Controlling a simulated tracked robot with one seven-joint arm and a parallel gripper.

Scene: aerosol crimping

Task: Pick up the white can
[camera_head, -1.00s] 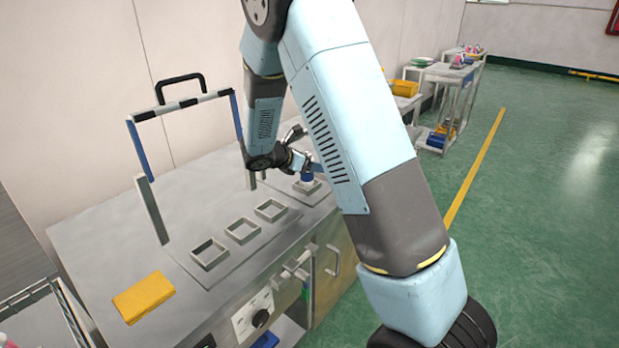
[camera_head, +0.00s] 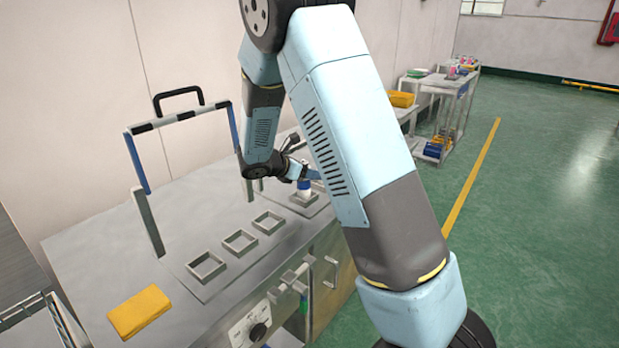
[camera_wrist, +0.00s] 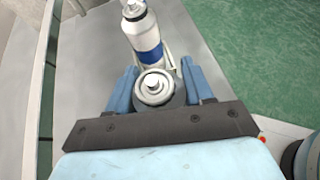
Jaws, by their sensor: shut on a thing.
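In the wrist view, my gripper (camera_wrist: 160,88) has its two blue fingers on either side of a can with a round white top and nozzle (camera_wrist: 153,83); its body is mostly hidden below. A white can with a blue band (camera_wrist: 142,35) shows just beyond the fingers. In the head view, my gripper (camera_head: 303,177) is at the far right end of the steel bench, partly behind my arm. A small white and blue can part (camera_head: 305,188) shows under it, over a square holder. I cannot tell whether its base is clear of the holder.
The steel bench (camera_head: 120,260) has several square holders, such as an empty one (camera_head: 206,267). A striped frame with a black handle (camera_head: 180,116) stands above it. A yellow block (camera_head: 139,312) lies at the near left. Carts (camera_head: 440,95) stand far back on the green floor.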

